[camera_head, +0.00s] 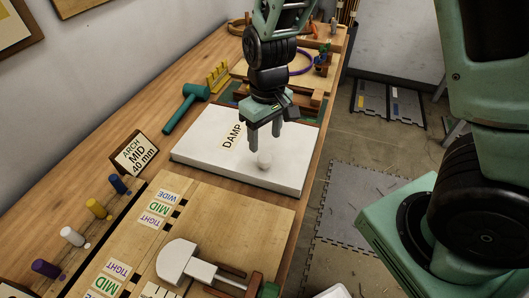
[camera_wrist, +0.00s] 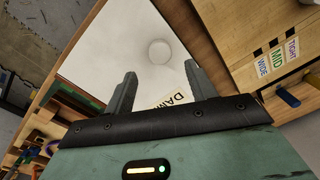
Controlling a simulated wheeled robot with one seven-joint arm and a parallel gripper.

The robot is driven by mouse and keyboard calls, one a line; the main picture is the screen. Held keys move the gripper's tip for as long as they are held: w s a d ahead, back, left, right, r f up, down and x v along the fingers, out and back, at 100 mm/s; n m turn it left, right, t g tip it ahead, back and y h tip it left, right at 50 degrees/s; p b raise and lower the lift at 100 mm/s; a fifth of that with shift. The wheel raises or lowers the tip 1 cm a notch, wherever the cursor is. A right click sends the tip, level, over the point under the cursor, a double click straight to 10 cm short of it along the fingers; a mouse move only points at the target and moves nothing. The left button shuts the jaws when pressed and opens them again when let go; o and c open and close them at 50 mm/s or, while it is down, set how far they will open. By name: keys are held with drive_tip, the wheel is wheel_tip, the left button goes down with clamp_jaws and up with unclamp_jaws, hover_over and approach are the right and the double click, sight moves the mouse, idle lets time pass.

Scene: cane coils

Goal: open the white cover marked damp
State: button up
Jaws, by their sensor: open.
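The white cover (camera_head: 205,150) marked DAMP lies flat and closed on the wooden bench, with its label (camera_head: 233,136) on top. A round white knob (camera_head: 264,159) stands on the cover towards its right side. My gripper (camera_head: 265,145) points down over the cover, just behind the knob in the head view, with its fingers apart and nothing between them. In the wrist view the knob (camera_wrist: 159,50) lies beyond the open fingers (camera_wrist: 158,85), on the white cover (camera_wrist: 105,45).
A teal mallet (camera_head: 186,107) lies left of the cover. A sign (camera_head: 135,154) reading ARCH MID 40 mm stands at left. A wooden board (camera_head: 235,220) with TIGHT, MID and WIDE labels lies in front, with coloured pegs beside it. The bench's right edge is close to the cover.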

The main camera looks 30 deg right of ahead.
sight(264, 157)
wheel_tip(264, 157, down, 7)
drive_tip(key=shift+a+r, duration=0.1)
drive_tip(key=shift+r, duration=0.05)
clamp_jaws()
drive_tip(key=shift+r, duration=0.1)
